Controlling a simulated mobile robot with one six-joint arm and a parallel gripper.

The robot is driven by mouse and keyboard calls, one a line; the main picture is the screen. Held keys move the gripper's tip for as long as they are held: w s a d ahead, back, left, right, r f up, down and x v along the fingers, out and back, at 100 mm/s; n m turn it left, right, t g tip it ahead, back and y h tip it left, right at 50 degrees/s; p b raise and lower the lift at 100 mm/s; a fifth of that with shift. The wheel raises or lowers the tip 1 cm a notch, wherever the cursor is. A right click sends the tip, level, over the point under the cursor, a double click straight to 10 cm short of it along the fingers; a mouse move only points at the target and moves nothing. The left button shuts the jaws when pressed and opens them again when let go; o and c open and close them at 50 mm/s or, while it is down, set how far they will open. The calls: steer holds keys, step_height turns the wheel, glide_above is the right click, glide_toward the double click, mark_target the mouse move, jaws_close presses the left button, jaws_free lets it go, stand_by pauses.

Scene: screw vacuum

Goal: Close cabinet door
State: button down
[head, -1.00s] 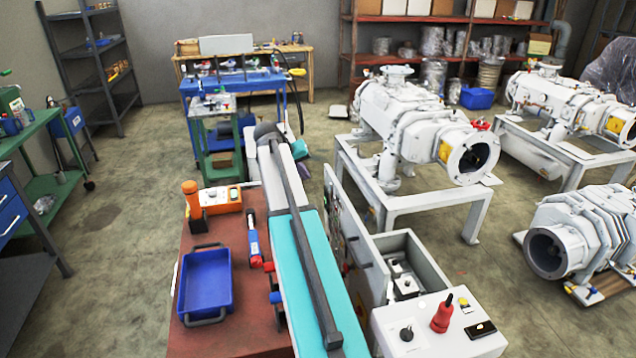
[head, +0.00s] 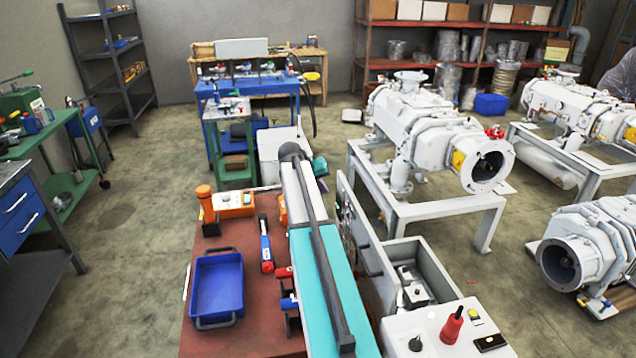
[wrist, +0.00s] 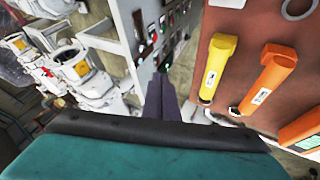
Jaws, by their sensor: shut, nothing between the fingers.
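The cabinet door (head: 377,272) is a grey panel standing open on the left side of the grey cabinet (head: 437,262), whose inside shows from above. A dark handle is on the door. In the wrist view, a grey panel with buttons and small lights (wrist: 150,35), apparently the door's face, lies just ahead and left of my gripper (wrist: 161,78). The dark fingers are together and empty, close to the panel; I cannot tell if they touch it. In the head view my teal and grey arm hides the fingers.
A brown table (head: 240,335) left of my arm holds a blue tray (head: 218,288), an orange box (head: 235,204) and tools. A white pump on a frame (head: 425,130) stands behind the cabinet.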

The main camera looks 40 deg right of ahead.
steer(key=s+d+f+p, duration=0.1)
steer(key=d+f+p, duration=0.1)
steer(key=d, duration=0.3)
steer(key=shift+s+d+f+p, duration=0.3)
steer(key=shift+d+f+p, duration=0.05)
stand_by(0.4)
